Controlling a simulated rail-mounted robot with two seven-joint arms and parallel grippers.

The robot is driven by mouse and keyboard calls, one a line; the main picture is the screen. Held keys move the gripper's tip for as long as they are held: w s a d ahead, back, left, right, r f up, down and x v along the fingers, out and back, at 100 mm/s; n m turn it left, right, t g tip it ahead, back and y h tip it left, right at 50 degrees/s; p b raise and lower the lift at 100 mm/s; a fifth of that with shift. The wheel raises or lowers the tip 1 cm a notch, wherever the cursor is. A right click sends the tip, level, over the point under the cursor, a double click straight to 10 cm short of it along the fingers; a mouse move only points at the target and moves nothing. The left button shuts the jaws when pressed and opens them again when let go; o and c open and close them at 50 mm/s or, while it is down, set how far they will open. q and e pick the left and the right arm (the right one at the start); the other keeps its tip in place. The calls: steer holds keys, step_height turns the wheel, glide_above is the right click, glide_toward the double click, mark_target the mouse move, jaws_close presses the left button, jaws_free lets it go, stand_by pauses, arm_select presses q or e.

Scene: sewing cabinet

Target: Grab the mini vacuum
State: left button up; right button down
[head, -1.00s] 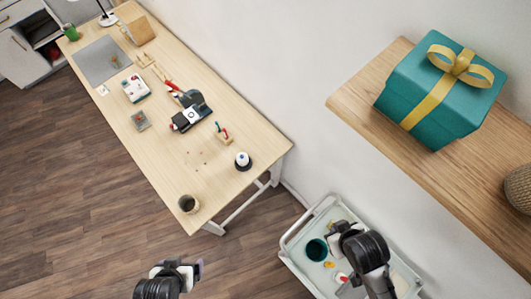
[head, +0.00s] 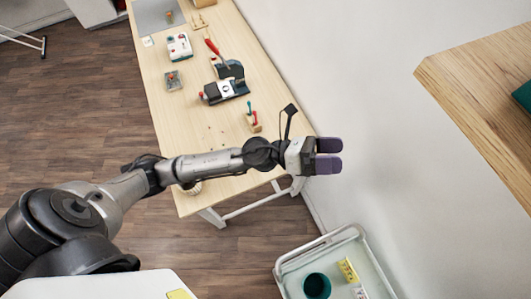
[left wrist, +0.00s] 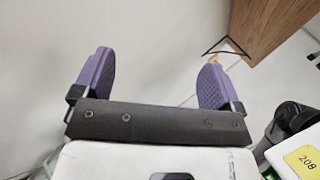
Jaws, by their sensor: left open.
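My left gripper (head: 328,155) is open and empty, with its purple fingers pointing right beside the wall, past the near right corner of the wooden table (head: 224,130). It also shows open in the left wrist view (left wrist: 157,58), with only pale wall and floor between the fingers. I cannot surely pick out the mini vacuum. A small round black item with a white top stood near the table's near right corner earlier; my left arm now covers that spot. My right gripper is not in view.
The table holds a black machine (head: 226,91), a white boxy device (head: 179,46) and a small wooden holder (head: 254,121). A pale cart (head: 284,268) with a teal cup (head: 316,286) stands at lower right. A wooden shelf (head: 480,95) juts out at right.

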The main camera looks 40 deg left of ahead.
arm_select(q)
step_height(320, 180, down, 16)
steer(key=a+m+g+y+b, duration=0.1)
steer(key=m+g+y+b, duration=0.4)
steer(key=m+g, duration=0.8)
steer(key=w+a+f+m+y+b, duration=0.2)
steer(key=a+f+m+y+b, duration=0.15)
steer(key=a, duration=0.35)
steer(key=w+a+f+m+t+y+b, duration=0.1)
steer(key=a+f+m+y+b, duration=0.1)
steer(key=a+f+y, duration=0.45)
steer(key=w+a+f+m+y+b, duration=0.1)
steer(key=w+a+m+y+b, duration=0.15)
steer(key=a, duration=0.65)
steer(key=shift+y, duration=0.25)
steer(key=f, duration=0.7)
steer(key=shift+s+a+f, duration=0.1)
steer(key=shift+s+f, duration=0.05)
steer(key=shift+s, duration=0.15)
steer(key=shift+w+a+f+b, duration=0.1)
steer(key=shift+f+b, duration=0.45)
steer(key=shift+f, duration=2.55)
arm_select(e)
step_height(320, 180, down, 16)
